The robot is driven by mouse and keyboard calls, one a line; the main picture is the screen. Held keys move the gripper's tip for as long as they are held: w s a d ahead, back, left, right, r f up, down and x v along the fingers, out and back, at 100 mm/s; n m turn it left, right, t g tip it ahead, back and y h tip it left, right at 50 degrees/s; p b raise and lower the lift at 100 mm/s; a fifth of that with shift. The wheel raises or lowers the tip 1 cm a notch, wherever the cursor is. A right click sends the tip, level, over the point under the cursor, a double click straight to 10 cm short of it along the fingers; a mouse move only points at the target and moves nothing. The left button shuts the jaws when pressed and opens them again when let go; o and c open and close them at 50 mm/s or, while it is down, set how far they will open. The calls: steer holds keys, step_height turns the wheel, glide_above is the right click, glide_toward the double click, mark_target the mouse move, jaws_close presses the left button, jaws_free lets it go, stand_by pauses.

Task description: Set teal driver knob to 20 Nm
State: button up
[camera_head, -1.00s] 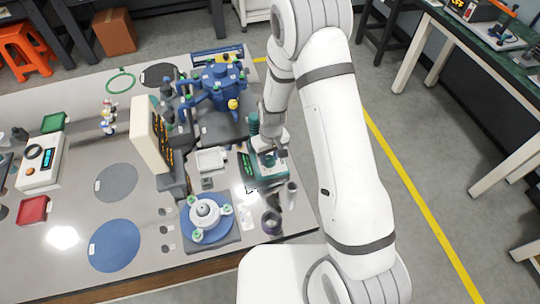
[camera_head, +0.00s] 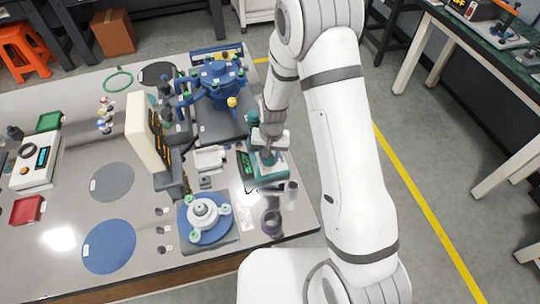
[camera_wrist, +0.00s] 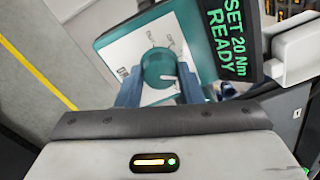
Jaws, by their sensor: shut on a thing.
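The teal driver (camera_head: 279,177) stands near the right edge of the bench. In the wrist view its round teal knob (camera_wrist: 158,62) sits on a pale panel with small marks around it. The driver's dark display (camera_wrist: 226,38) reads "SET 20 Nm READY" in green letters. My gripper (camera_wrist: 160,80) is shut on the knob, with one blue finger at each side. In the head view my gripper (camera_head: 268,155) reaches down to the top of the driver and hides the knob. The knob's pointer cannot be made out clearly.
A blue multi-armed fixture (camera_head: 219,84) stands behind the driver. A cream monitor (camera_head: 146,132) and a white tray (camera_head: 209,158) are to its left. A blue-and-white flange part (camera_head: 204,215), a dark cup (camera_head: 271,222) and a grey cylinder (camera_head: 291,195) stand in front.

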steer(key=shift+m, duration=0.7)
steer(key=o, duration=1)
steer(key=shift+c, duration=0.2)
steer(key=shift+d+r+b, duration=0.15)
steer(key=shift+r+b, duration=0.45)
steer(key=shift+r, duration=3.3)
steer(key=shift+r, duration=0.1)
